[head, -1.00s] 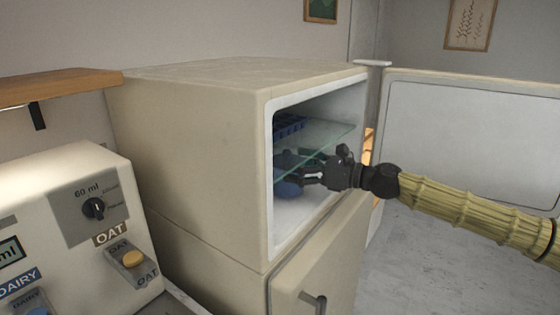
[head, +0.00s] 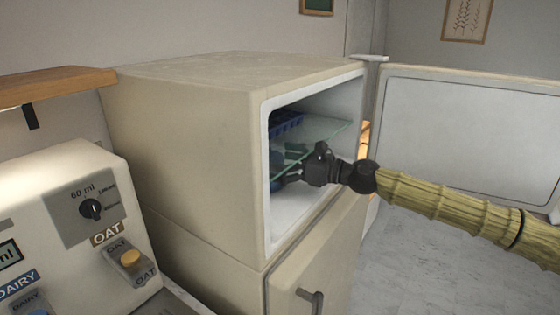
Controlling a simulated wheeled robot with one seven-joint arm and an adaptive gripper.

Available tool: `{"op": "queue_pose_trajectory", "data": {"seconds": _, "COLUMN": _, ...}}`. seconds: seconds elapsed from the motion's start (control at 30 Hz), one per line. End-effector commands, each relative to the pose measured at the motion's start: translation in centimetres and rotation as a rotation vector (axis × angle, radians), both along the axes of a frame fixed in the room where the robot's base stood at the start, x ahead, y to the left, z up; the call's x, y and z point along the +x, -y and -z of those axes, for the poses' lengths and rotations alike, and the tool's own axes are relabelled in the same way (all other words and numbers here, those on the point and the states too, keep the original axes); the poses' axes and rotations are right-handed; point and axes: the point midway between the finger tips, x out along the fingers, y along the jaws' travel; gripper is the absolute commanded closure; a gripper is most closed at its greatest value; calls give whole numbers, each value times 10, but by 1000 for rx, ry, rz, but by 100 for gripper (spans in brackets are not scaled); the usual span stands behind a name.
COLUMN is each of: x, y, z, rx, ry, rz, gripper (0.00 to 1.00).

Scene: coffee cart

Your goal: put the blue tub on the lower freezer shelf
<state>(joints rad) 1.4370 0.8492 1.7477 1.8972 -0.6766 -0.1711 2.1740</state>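The freezer (head: 200,160) stands open, with a glass shelf (head: 325,129) across its inside. My gripper (head: 292,179) reaches into the opening below the glass shelf. A small part of the blue tub (head: 277,186) shows at the fingertips, by the left edge of the opening. Most of the tub is hidden by the freezer wall and my gripper. I cannot tell whether the fingers are closed on it. The lower freezer shelf (head: 293,207) shows as a pale floor under my gripper.
A blue tray (head: 286,124) sits on the glass shelf. The freezer door (head: 470,130) is swung wide open to the right. A dispenser machine (head: 70,215) stands at the left front, below a wooden shelf (head: 55,86). My arm crosses the open space on the right.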

Motion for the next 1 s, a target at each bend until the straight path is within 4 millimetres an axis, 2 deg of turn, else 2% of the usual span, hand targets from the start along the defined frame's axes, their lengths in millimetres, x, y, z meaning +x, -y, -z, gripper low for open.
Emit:
{"op": "queue_pose_trajectory", "data": {"seconds": 0.37, "x": -3, "y": 7, "z": 1, "rx": -1, "ry": 2, "rz": 1, "gripper": 0}}
{"op": "queue_pose_trajectory", "data": {"seconds": 1.0, "x": -37, "y": 91, "z": 2, "rx": 0, "ry": 1, "rz": 2, "gripper": 0}}
